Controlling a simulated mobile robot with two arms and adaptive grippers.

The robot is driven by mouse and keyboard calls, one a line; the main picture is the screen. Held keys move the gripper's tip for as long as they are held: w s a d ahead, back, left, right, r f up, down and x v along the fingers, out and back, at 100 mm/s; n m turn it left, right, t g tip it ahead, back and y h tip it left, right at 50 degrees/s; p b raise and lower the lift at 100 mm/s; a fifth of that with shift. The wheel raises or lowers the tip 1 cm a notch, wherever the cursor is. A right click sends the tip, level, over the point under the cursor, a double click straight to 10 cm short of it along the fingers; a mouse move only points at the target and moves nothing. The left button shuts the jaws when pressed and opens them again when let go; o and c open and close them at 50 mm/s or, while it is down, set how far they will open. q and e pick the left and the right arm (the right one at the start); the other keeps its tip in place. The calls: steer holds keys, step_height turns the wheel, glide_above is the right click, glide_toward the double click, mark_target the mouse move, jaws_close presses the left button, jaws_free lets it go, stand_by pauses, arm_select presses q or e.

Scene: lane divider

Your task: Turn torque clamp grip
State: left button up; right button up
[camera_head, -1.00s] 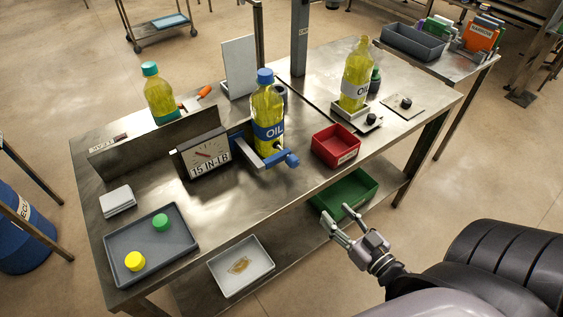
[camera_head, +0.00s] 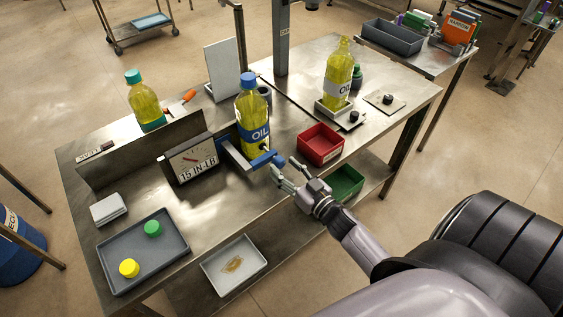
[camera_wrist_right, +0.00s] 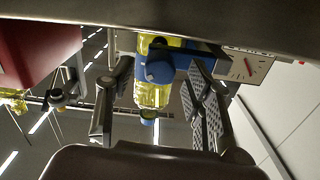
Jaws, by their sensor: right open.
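The torque clamp is blue. Its arm (camera_head: 236,156) runs beside the oil bottle (camera_head: 252,115), and its grip (camera_head: 266,159) sticks out toward the table's front edge. The bottle stands upright, with yellow oil and a blue cap. A dial gauge (camera_head: 194,159) reading "15 IN-LB" is left of the clamp. My right gripper (camera_head: 283,167) is open and empty, just in front of the grip's right end. In the right wrist view the blue grip (camera_wrist_right: 160,70) appears between the spread fingers of my right gripper (camera_wrist_right: 157,103); contact cannot be told. My left gripper is out of view.
A red bin (camera_head: 320,145) stands close right of my right gripper. A green bin (camera_head: 346,183) is on the shelf below. A grey tray (camera_head: 145,268) with green and yellow caps lies at the left front. Another oil bottle (camera_head: 339,75) stands behind the red bin.

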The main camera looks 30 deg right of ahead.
steer(key=shift+w, duration=1.15)
steer(key=shift+c, duration=0.5)
jaws_close()
